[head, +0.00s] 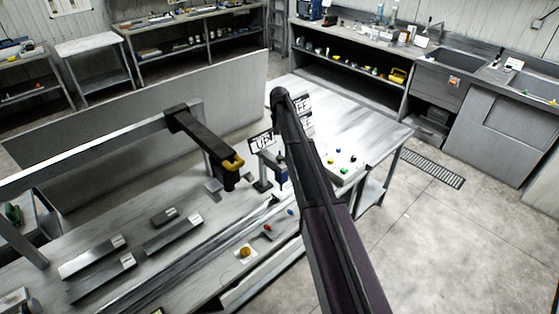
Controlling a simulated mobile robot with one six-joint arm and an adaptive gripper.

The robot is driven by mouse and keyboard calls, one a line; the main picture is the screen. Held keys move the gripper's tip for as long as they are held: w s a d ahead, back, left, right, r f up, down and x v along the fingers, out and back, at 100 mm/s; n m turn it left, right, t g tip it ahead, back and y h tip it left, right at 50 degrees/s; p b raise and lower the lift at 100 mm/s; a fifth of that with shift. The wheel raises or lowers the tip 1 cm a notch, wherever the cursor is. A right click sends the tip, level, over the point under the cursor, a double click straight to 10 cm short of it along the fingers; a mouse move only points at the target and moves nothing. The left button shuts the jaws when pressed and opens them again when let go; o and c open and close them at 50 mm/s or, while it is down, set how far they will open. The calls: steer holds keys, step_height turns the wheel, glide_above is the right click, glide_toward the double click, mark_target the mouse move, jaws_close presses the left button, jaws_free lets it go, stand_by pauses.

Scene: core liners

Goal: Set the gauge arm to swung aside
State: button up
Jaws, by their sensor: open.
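A dark bar with a yellow piece near its lower end (205,138) reaches out from a grey rail over the bench at centre left; it looks like the gauge arm. It points towards the lower right, and its end block hangs above the bench top. I cannot tell from this view which setting it stands in. My own dark arm link (325,205) rises from the bottom edge to the picture's middle and hides part of the bench behind it. I do not make out my gripper's fingers anywhere.
The bench (130,215) carries several dark and silver bars, a long rail, and yellow, red and blue knobs. A sign (261,143) stands near the middle. A side table (375,135) holds a small panel of coloured buttons (343,164). Open floor (450,240) lies at right.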

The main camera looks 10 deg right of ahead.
mark_target(279, 157)
steer(key=shift+f+b, duration=4.8)
steer(key=shift+f, duration=0.3)
jaws_close()
